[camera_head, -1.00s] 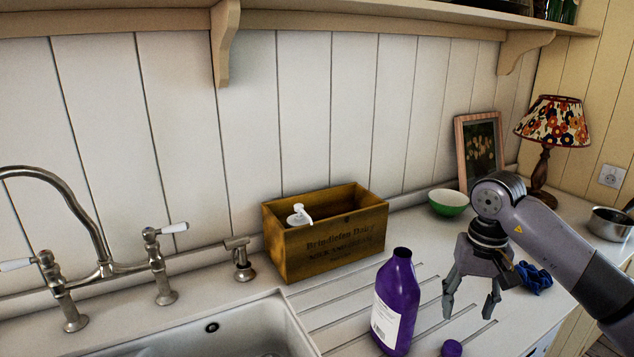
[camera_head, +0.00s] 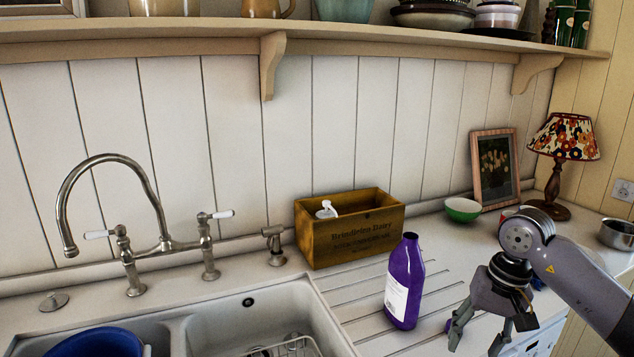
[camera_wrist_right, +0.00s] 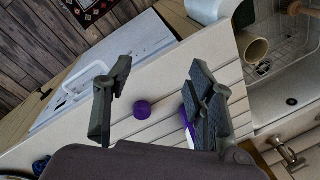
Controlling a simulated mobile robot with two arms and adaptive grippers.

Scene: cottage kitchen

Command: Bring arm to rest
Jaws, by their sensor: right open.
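My right gripper (camera_head: 480,338) is open and empty over the front of the worktop, to the right of the purple bottle (camera_head: 405,282). The bottle stands upright, without a cap, on the grooved drainer. In the right wrist view my right gripper (camera_wrist_right: 152,105) has its two fingers wide apart. A purple cap (camera_wrist_right: 142,109) shows between them, lying on the worktop below. Part of the purple bottle (camera_wrist_right: 188,128) shows behind one finger there. My left gripper is not in view.
A wooden crate (camera_head: 352,243) with a white pump bottle (camera_head: 327,210) stands against the wall. A green bowl (camera_head: 462,210), picture frame (camera_head: 495,170) and lamp (camera_head: 565,138) are at the back right. The sink (camera_head: 250,318) and tap (camera_head: 110,165) are on the left. A shelf (camera_head: 200,35) runs above.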

